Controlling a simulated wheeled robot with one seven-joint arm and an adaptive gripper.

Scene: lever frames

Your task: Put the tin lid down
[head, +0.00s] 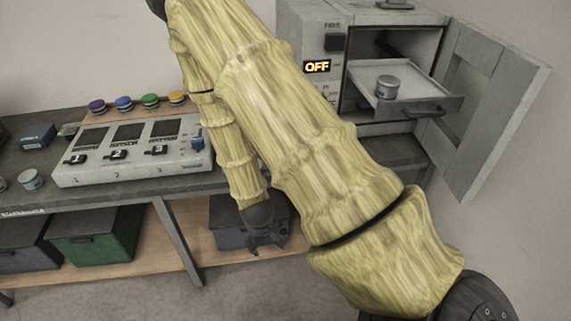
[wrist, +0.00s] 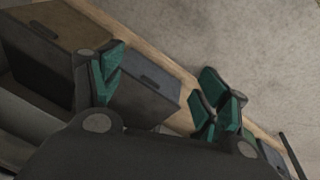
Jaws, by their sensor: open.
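A small blue-grey tin (head: 387,88) stands on the pulled-out tray (head: 432,104) of the open cabinet; I cannot tell whether its top is a separate lid. Another tin (head: 30,179) stands at the left end of the bench, with part of a further one at the picture's edge. My gripper (head: 266,240) hangs low in front of the bench, pointing down, well away from these tins. In the wrist view its green-padded fingers (wrist: 158,92) are spread apart with nothing between them.
The bench holds a grey panel (head: 135,150) with numbered levers and several coloured knobs behind it. The cabinet (head: 313,50) shows OFF, and its door (head: 492,110) stands open to the right. Grey and green bins (head: 95,240) sit on the low shelf. My arm crosses the view.

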